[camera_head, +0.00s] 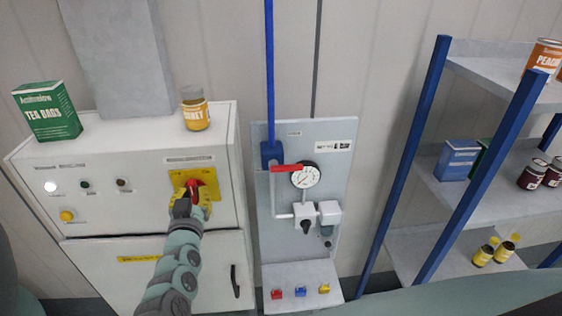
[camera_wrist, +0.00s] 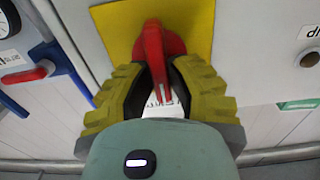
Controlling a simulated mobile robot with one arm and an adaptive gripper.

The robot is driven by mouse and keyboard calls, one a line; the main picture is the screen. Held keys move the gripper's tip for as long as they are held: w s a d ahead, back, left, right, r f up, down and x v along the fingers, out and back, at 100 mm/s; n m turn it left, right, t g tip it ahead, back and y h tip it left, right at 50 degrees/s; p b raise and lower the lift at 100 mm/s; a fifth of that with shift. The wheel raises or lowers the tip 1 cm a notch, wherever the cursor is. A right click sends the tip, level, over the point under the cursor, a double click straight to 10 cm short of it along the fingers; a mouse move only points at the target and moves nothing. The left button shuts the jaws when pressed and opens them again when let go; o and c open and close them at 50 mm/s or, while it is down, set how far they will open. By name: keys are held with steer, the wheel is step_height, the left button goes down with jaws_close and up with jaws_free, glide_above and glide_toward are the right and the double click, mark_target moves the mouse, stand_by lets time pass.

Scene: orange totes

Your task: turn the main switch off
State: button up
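The main switch is a red rotary handle (camera_head: 193,186) on a yellow plate (camera_head: 205,180), on the upper right front of the white control cabinet (camera_head: 130,210). In the wrist view the red handle (camera_wrist: 154,50) stands out from its yellow plate (camera_wrist: 112,28), roughly upright in the picture. My gripper (camera_head: 192,196) is at the switch. In the wrist view its two yellow ribbed fingers (camera_wrist: 160,72) close in on either side of the handle and appear shut on it. The fingers hide part of the plate and of the switch base.
A tea bags box (camera_head: 47,111) and a yellow-labelled jar (camera_head: 195,110) stand on the cabinet. A grey panel with a gauge (camera_head: 305,176) and red lever (camera_head: 286,168) is to the right. A blue-post shelf (camera_head: 480,190) holds boxes and cans farther right.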

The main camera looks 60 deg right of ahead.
jaws_close()
